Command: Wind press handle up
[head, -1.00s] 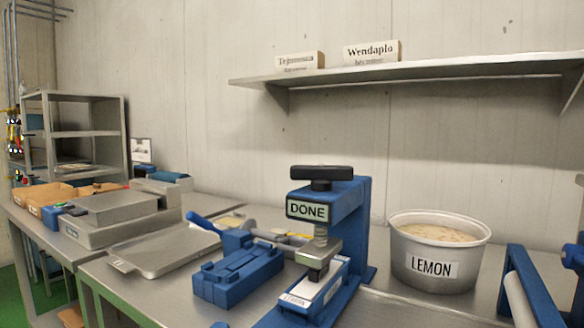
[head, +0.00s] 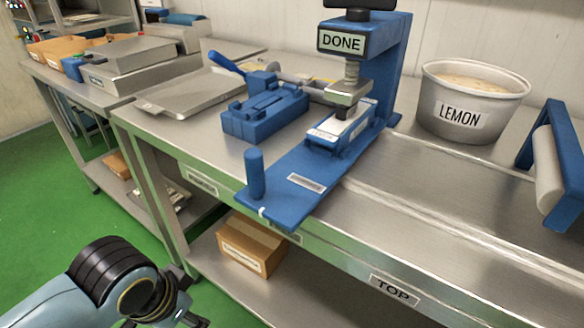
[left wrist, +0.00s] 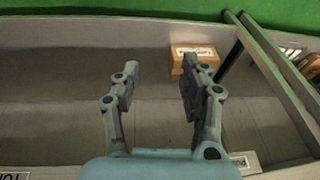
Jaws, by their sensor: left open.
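The blue press (head: 385,75) stands on the steel bench, with a "DONE" sign on its head. Its black handle (head: 358,4) is at the top and is cut by the upper edge of the head view. The press screw and metal plate (head: 348,92) sit low over a white block (head: 338,126); I cannot tell if they touch. My left arm is at the lower left, below and in front of the bench, far from the handle. My left gripper (left wrist: 158,88) is open and empty in the left wrist view, over the lower shelf. My right gripper is not in view.
A blue mould (head: 264,115) and a steel tray (head: 190,92) lie left of the press. A "LEMON" tub (head: 470,100) stands right. A blue upright peg (head: 255,172) rises near the bench front. A cardboard box (head: 250,243) sits on the lower shelf.

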